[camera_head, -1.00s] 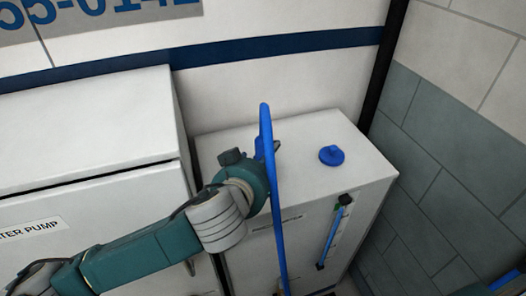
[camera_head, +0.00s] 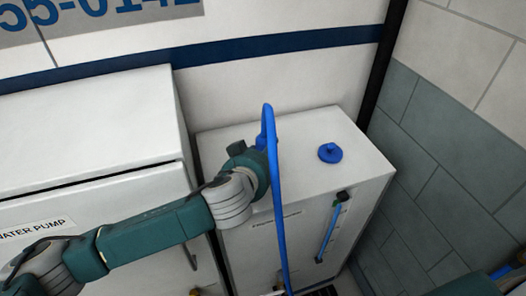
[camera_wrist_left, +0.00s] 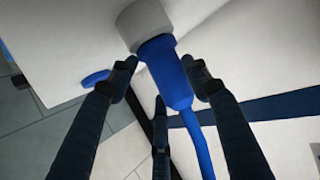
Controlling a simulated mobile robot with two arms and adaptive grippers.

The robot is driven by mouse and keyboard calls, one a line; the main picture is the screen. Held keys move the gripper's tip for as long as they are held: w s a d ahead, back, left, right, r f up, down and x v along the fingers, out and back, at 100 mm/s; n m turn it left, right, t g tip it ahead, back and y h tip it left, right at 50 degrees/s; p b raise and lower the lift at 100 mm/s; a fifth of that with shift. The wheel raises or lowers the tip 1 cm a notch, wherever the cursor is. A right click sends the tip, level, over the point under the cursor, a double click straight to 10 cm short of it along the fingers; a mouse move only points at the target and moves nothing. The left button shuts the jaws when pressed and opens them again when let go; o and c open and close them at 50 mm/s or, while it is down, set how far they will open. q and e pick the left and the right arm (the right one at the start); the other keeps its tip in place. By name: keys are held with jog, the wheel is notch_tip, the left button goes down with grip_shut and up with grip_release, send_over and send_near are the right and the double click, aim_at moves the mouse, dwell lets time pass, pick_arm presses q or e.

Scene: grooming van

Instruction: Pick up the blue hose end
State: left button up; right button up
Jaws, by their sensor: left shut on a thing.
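The blue hose (camera_head: 276,190) arches up to the top of the white cabinet and hangs down its front in the head view. In the left wrist view, the blue hose end (camera_wrist_left: 170,75) is a thick sleeve against a grey round collar (camera_wrist_left: 144,20), with the thinner hose running off below. My left gripper (camera_head: 262,148) is at the hose near the cabinet's top front edge. In the wrist view its dark fingers (camera_wrist_left: 163,80) are around the blue end, shut on it. The fingers' contact is partly hidden in the head view. My right gripper is not in view.
The white cabinet (camera_head: 310,155) carries a round blue cap (camera_head: 330,153) and a blue sight tube (camera_head: 330,230) on its front. A larger white water pump cabinet (camera_head: 90,120) stands to the left. A tiled wall (camera_head: 440,150) closes off the right.

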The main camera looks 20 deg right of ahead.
pick_arm(q)
jog(key=shift+w+r, duration=0.15)
jog(key=shift+r, duration=0.1)
jog(key=shift+r, duration=0.55)
notch_tip(320, 180, up, 19)
jog(key=b, duration=0.3)
jog(key=shift+f+b, duration=0.2)
jog(key=shift+b, duration=0.1)
jog(key=shift+f, duration=0.1)
